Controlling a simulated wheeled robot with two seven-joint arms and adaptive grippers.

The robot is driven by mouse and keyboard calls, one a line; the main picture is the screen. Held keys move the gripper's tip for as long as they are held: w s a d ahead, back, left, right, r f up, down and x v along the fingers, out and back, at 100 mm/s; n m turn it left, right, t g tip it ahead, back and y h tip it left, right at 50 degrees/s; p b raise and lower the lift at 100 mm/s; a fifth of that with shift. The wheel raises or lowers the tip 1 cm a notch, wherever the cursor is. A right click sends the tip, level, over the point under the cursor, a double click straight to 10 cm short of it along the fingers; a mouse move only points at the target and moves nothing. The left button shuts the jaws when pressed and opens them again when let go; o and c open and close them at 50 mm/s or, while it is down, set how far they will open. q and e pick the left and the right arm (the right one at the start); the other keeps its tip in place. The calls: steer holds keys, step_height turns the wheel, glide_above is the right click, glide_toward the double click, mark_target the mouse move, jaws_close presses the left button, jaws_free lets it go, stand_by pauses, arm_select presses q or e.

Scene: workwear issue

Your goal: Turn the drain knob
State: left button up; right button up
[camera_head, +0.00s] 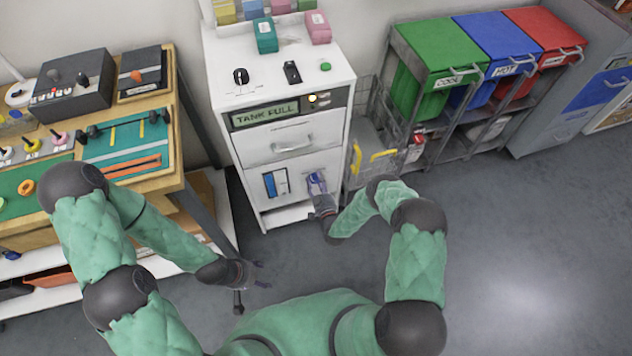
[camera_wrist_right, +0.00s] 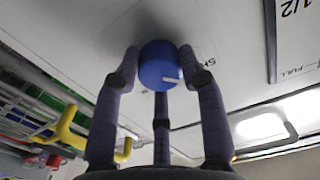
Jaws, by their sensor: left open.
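The drain knob is a round blue knob with a white pointer line. In the right wrist view the knob (camera_wrist_right: 161,66) is on the white cabinet face, with the fingers of my right gripper (camera_wrist_right: 159,60) around it at both sides and below. I cannot tell whether the fingertips press on it. In the head view the right gripper (camera_head: 318,190) is at the lower front of the white cabinet (camera_head: 225,80), whose display reads "TANK FULL".
A workbench (camera_head: 176,130) with control boxes stands to the left. A wire basket (camera_head: 362,160) with yellow handles is right of the cabinet, beside green (camera_head: 440,45), blue (camera_head: 497,38) and red (camera_head: 545,32) bins. The floor in front is clear.

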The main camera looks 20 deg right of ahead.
steer(key=shift+r, duration=0.1)
steer(key=shift+c, duration=1.2)
